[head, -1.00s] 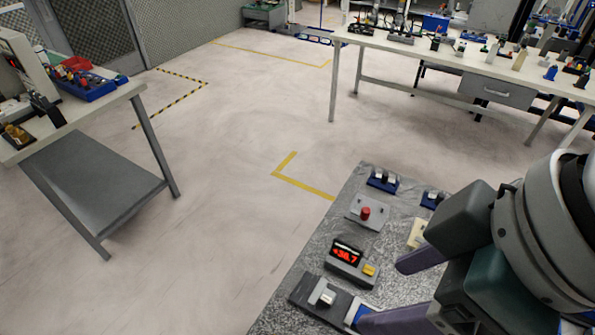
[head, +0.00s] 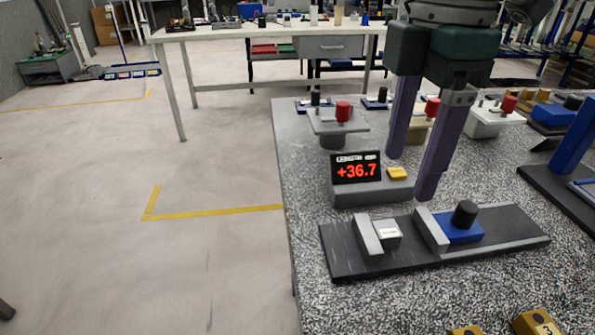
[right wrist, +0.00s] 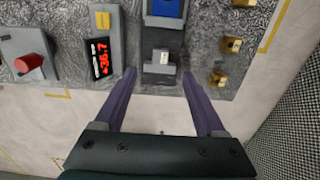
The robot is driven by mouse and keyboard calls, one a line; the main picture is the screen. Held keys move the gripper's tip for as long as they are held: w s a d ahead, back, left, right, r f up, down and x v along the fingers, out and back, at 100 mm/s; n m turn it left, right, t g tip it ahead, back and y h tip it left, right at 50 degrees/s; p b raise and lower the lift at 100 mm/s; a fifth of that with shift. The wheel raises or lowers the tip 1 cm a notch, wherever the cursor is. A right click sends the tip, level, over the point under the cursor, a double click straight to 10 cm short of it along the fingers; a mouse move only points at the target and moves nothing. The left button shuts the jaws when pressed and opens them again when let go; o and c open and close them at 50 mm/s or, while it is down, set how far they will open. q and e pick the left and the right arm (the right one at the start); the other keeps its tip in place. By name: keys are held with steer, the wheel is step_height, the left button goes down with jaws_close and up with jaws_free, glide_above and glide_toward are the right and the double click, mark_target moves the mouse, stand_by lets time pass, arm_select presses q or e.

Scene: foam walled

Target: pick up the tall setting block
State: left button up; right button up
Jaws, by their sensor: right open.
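I cannot tell for certain which piece is the tall setting block. Several brass-coloured blocks stand at the near edge of the granite table in the head view (head: 537,322), partly cut off; they also show at the right of the right wrist view (right wrist: 232,45). A small grey block with a white label (head: 389,235) sits on a dark rail fixture (head: 345,264). My right gripper (head: 411,176) points down, open and empty, beside the digital display and behind the fixture. In the right wrist view the fixture's end lies beyond and between the fingertips (right wrist: 158,74). My left gripper is out of view.
A digital display unit (head: 372,192) reading +36.7 stands close to my right fingers. Red-knobbed stands (head: 338,124) are behind it. The fixture carries a blue slide with a black knob (head: 464,220). A blue upright (head: 573,140) stands at the right. Open floor lies left of the table.

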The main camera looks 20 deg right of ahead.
glide_above(387, 228)
steer(key=f, duration=0.2)
steer(key=d+f, duration=0.1)
steer(key=f, duration=0.1)
steer(key=shift+f+b, duration=0.25)
steer(key=shift+b, duration=0.05)
steer(key=f, duration=0.3)
steer(key=a+f+b, duration=0.1)
steer(key=f, duration=0.1)
steer(key=shift+f, duration=0.2)
steer(key=c, duration=0.6)
jaws_close()
